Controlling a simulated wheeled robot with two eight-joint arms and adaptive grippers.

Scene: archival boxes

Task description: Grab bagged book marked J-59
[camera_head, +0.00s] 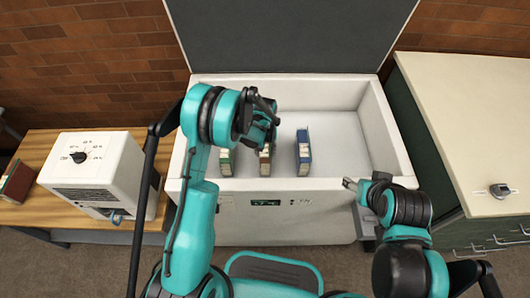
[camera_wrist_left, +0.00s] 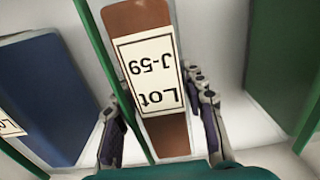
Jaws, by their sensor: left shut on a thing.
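The brown book (camera_wrist_left: 137,18) with the upside-down label "Lot J-59" (camera_wrist_left: 150,72) stands between the fingers of my left gripper in the left wrist view. My left gripper (camera_wrist_left: 160,130) is shut on its lower part in that picture. In the head view my left gripper (camera_head: 264,125) is over the open white chest, above the brown book (camera_head: 265,165), and partly hides it. My right gripper (camera_head: 350,184) is empty at the chest's front right edge, and its opening is too small to judge.
A blue book (camera_head: 303,152) and a green book (camera_head: 226,162) stand on either side in the white chest (camera_head: 385,120). Its right part is clear. A white device (camera_head: 98,172) and a dark red book (camera_head: 17,181) are on the left wooden table. A pale cabinet (camera_head: 480,120) stands right.

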